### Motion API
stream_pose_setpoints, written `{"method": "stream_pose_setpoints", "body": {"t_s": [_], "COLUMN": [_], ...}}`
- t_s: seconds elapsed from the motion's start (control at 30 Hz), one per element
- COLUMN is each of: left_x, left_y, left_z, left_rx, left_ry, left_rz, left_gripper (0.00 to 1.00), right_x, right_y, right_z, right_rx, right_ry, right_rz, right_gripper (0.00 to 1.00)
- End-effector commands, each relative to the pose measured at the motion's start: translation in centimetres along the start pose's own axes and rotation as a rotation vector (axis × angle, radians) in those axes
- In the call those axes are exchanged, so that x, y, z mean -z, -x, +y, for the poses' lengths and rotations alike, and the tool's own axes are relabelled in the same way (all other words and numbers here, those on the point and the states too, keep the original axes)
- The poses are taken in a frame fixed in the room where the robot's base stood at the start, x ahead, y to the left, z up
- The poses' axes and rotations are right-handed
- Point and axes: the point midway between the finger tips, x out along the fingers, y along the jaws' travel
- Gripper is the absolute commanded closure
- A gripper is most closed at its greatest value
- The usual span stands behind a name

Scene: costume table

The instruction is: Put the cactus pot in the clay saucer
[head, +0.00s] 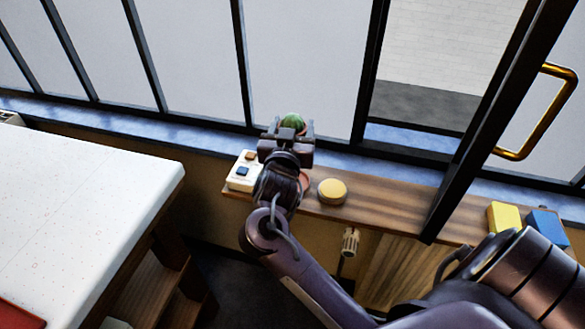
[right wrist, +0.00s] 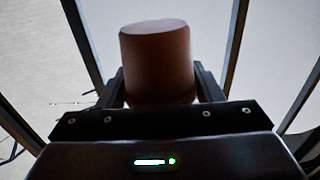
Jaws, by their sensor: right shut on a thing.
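My right gripper (head: 289,128) is over the wooden shelf by the window, shut on the cactus pot. The round green cactus top (head: 292,121) shows between its fingers in the head view. In the right wrist view the brown clay pot (right wrist: 158,62) sits between the two fingers, against a pale window background. A pinkish-orange edge (head: 304,181), which looks like the clay saucer, shows beside my right wrist; the wrist hides most of it. I cannot tell the exact height of the pot above the shelf. My left gripper is not in view.
On the wooden shelf (head: 390,201) stand a white box (head: 243,171) with orange and blue tops, a round yellow object (head: 332,191), and yellow (head: 504,217) and blue (head: 547,225) blocks. A dark-framed pane with a brass handle (head: 541,112) rises at right. A white table (head: 80,215) is at left.

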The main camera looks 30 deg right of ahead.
Motion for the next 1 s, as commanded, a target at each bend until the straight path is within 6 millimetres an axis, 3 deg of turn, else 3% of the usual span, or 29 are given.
{"method": "stream_pose_setpoints", "body": {"t_s": [0.1,0.3,0.47,0.7,1.0], "left_x": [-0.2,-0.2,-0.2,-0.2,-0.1], "left_y": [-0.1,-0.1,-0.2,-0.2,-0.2], "left_z": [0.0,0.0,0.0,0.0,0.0], "left_rx": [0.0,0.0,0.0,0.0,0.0], "left_ry": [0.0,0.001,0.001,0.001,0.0], "left_rz": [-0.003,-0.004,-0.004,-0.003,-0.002], "left_gripper": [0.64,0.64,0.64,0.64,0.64], "right_x": [-3.4,-6.8,-8.0,-11.3,-11.7], "right_y": [0.0,0.0,0.0,0.0,0.0], "right_z": [0.0,0.0,0.0,0.0,0.0], "right_rx": [0.001,0.001,0.001,0.001,0.001], "right_ry": [0.008,0.001,0.001,0.0,-0.003], "right_rz": [-0.002,0.001,0.001,0.001,0.002], "right_gripper": [0.67,0.67,0.67,0.67,0.67]}}
